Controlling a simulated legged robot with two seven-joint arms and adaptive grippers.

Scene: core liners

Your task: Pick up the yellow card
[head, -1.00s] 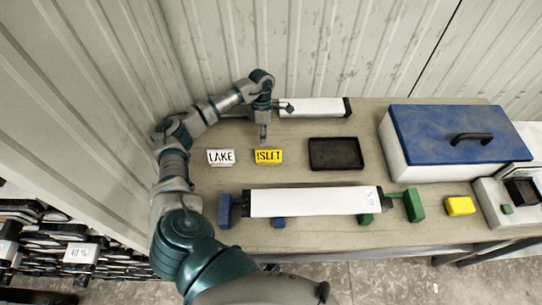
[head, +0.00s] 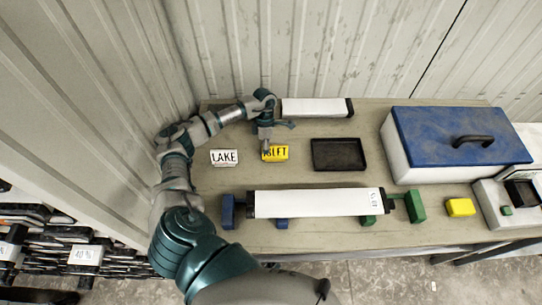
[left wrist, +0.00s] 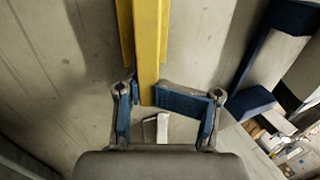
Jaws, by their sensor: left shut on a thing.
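The yellow card (head: 280,154), lettered ISLET, is on the table, right of the white LAKE card (head: 224,157). My left gripper (head: 267,147) reaches down over the yellow card's left part and hides its first letter. In the left wrist view, the yellow card (left wrist: 150,45) runs up between the blue-padded fingers of my left gripper (left wrist: 146,97), which is shut on it. Whether the card is lifted off the table is too small to tell. My right gripper is in neither view.
A black tray (head: 339,155) lies right of the cards. A white tube (head: 310,204) lies in front between blue and green blocks, and another (head: 312,108) lies behind. A blue-lidded box (head: 455,135) and a yellow block (head: 460,207) are at right.

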